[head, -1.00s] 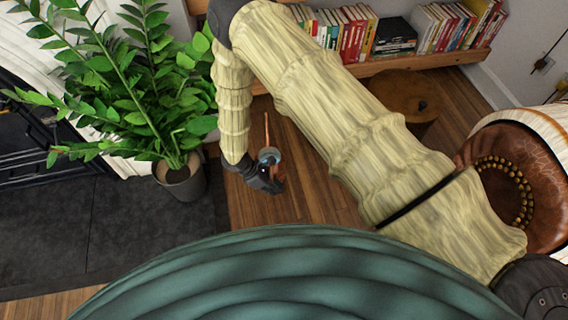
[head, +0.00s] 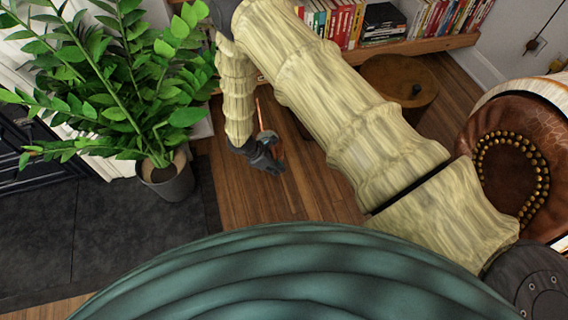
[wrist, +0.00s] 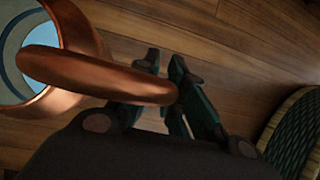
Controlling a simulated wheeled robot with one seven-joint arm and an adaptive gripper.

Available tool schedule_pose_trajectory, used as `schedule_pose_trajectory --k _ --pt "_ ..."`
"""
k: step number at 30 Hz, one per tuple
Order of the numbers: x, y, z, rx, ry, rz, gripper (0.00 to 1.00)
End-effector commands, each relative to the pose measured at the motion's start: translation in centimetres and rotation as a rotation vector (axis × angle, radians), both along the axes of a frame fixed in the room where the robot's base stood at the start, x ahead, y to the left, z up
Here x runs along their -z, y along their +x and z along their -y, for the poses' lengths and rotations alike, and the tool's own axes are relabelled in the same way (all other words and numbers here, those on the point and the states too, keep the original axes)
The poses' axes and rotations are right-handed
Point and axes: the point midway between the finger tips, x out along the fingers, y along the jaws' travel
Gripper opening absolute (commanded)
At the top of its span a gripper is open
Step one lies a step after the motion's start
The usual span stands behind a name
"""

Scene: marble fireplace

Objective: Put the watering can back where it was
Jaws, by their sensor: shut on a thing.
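The watering can is copper with a pale blue inside. In the wrist view its round body and rim (wrist: 88,25) are at the upper left, partly cut off. Its thick curved handle (wrist: 95,75) runs right, to between the fingers of my gripper (wrist: 168,82), which is shut on it. In the head view my gripper (head: 270,158) hangs over the wooden floor, right of the potted plant. A thin copper part of the can (head: 261,116) shows just above it; my gripper and arm hide most of the can.
A leafy plant in a grey pot (head: 168,180) stands at left on dark stone slabs (head: 115,225). A round wooden stool (head: 400,82) and a low bookshelf (head: 425,45) are behind my arm. A brown leather seat with beads (head: 495,120) is at right. Wooden floor (head: 300,190) is clear around my gripper.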

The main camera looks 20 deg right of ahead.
Motion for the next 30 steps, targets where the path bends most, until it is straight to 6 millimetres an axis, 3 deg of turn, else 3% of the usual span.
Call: schedule_pose_trajectory --k 9,19,25,30 --pt "0.5 3.1 3.0 0.001 0.001 0.003 0.00" --pt "0.6 4.2 4.1 0.002 0.001 0.002 0.00" --pt "3.4 4.1 4.1 0.002 0.001 0.001 0.00" --pt "4.0 4.2 4.1 0.000 0.001 0.002 0.00"
